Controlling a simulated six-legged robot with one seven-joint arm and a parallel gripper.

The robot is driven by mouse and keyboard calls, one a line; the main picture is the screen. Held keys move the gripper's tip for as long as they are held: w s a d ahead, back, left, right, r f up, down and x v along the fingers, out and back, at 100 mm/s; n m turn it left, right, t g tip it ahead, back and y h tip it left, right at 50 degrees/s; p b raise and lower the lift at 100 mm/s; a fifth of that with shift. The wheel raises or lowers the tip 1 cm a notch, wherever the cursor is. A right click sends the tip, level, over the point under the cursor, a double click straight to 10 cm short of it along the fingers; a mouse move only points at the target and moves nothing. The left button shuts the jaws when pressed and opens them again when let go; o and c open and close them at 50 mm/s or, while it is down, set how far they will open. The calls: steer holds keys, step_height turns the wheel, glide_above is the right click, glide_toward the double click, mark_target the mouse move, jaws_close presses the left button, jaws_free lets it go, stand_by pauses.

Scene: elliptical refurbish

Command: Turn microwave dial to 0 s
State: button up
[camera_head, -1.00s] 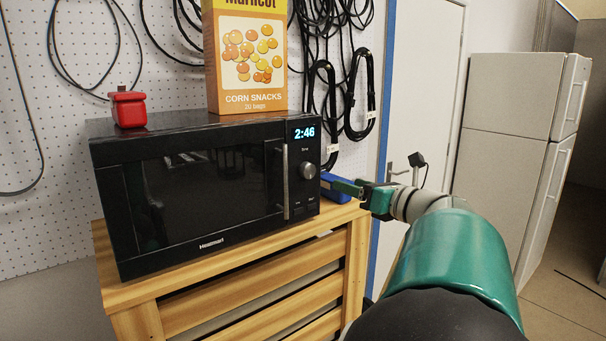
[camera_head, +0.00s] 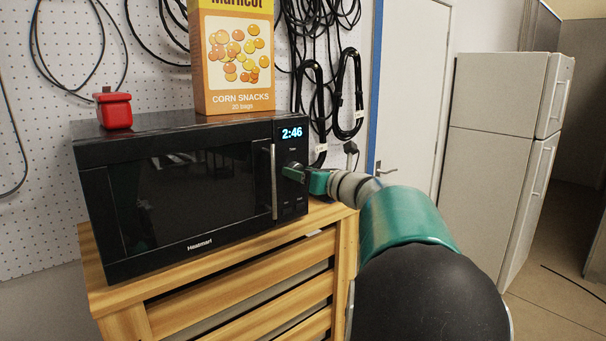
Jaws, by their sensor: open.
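The black microwave (camera_head: 180,185) stands on a slatted wooden cabinet, its door shut and its display (camera_head: 292,132) reading 2:46. The round dial (camera_head: 297,166) is on the control panel below the display, partly hidden by my gripper. My gripper (camera_head: 292,174) is open at the dial, with a green finger in front of its lower part. I cannot tell whether the fingers touch the dial or lie around it. The vertical door handle (camera_head: 273,182) is just left of the gripper.
A corn snacks box (camera_head: 235,60) and a small red container (camera_head: 113,108) stand on the microwave. Black cables (camera_head: 312,90) hang on the pegboard behind. The wooden cabinet (camera_head: 240,285) is below. A white fridge (camera_head: 490,150) stands at the right.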

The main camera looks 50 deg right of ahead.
steer(key=c, duration=1)
steer(key=shift+n, duration=0.4)
steer(key=n+h, duration=0.1)
steer(key=n, duration=2.1)
steer(key=n+h, duration=0.1)
steer(key=n, duration=1)
steer(key=shift+a+n+h, duration=0.15)
steer(key=shift+n+h, duration=0.15)
